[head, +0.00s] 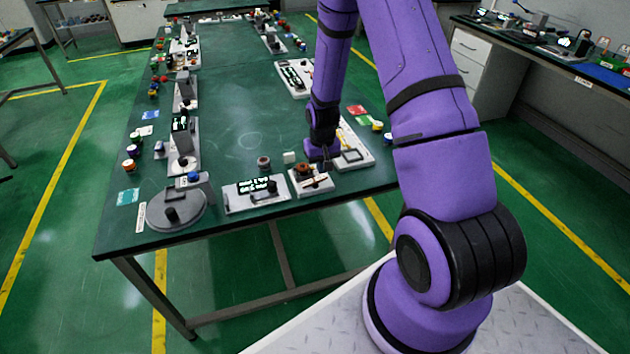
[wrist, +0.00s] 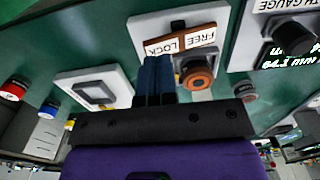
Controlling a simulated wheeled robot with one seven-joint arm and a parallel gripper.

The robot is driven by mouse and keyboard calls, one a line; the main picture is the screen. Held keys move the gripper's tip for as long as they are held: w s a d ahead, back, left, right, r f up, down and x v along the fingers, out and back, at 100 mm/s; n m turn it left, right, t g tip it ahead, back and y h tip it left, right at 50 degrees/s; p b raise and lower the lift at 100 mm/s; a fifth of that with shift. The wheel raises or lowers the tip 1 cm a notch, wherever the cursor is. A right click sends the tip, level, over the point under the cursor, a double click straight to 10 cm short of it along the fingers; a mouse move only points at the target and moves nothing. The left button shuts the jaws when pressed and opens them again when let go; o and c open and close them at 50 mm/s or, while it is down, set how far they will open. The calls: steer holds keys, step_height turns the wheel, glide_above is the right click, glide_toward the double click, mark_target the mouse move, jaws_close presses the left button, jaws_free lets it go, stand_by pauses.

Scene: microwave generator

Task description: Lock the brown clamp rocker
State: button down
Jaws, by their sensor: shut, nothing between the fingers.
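The brown clamp rocker (wrist: 180,46) is a bar on a white plate (wrist: 222,18), with a LOCK label on its left half and a FREE label on its right half in the wrist view. A brown round knob (wrist: 198,80) sits below the FREE half. The same unit (head: 313,188) is at the table's near edge in the head view. My gripper (wrist: 157,62) is shut and empty, with its blue fingertips just below the LOCK half. I cannot tell whether they touch the rocker. In the head view my gripper (head: 320,153) is just behind the unit.
A depth gauge unit (head: 255,194) stands left of the clamp unit, and a white plate with a square frame (head: 352,156) stands to its right. A small white block (head: 289,157) is behind. The middle of the green table (head: 235,125) is clear.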

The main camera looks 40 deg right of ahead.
mark_target(322, 177)
steer(key=shift+f, duration=1.45)
stand_by(0.9)
steer(key=shift+r, duration=3.5)
